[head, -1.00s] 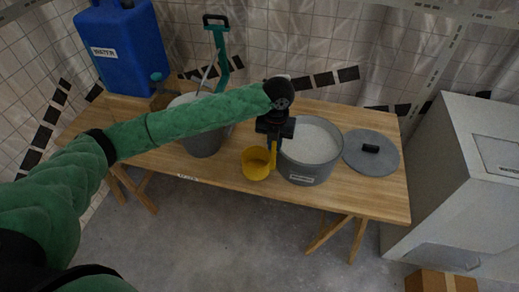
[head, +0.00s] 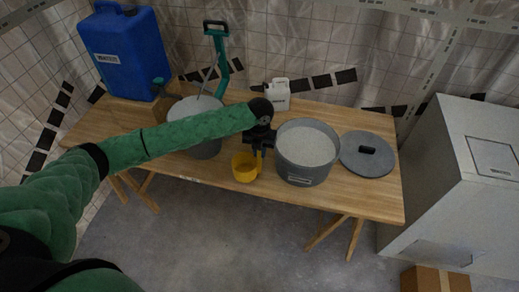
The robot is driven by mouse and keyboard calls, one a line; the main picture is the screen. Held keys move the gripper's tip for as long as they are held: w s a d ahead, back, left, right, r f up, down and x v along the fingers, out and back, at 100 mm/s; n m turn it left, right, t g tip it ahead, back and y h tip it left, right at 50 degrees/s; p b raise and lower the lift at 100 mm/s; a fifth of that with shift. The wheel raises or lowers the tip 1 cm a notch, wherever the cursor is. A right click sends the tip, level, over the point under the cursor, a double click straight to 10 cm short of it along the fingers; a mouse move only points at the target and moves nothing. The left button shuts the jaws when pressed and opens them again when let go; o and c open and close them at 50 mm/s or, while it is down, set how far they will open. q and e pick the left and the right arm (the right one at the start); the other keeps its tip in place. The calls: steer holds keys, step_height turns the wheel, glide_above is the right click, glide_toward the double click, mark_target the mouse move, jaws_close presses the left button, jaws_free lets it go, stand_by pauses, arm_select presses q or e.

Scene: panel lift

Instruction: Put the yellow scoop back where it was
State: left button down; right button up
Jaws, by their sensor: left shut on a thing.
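The yellow scoop (head: 244,168) is at the front middle of the wooden table, just left of a grey pot (head: 305,170) filled with white grains. My left gripper (head: 259,150) is shut on the scoop's handle, which rises at the scoop's right side. The scoop's cup is upright with its opening facing up. I cannot tell whether its base touches the table. My right gripper is not in the view.
A grey lid (head: 368,160) lies right of the pot. A second grey bucket (head: 207,150) stands to the left, partly behind my arm.

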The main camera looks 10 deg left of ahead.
arm_select(q)
steer(key=shift+f, duration=0.15)
steer(key=c, duration=1.4)
jaws_free()
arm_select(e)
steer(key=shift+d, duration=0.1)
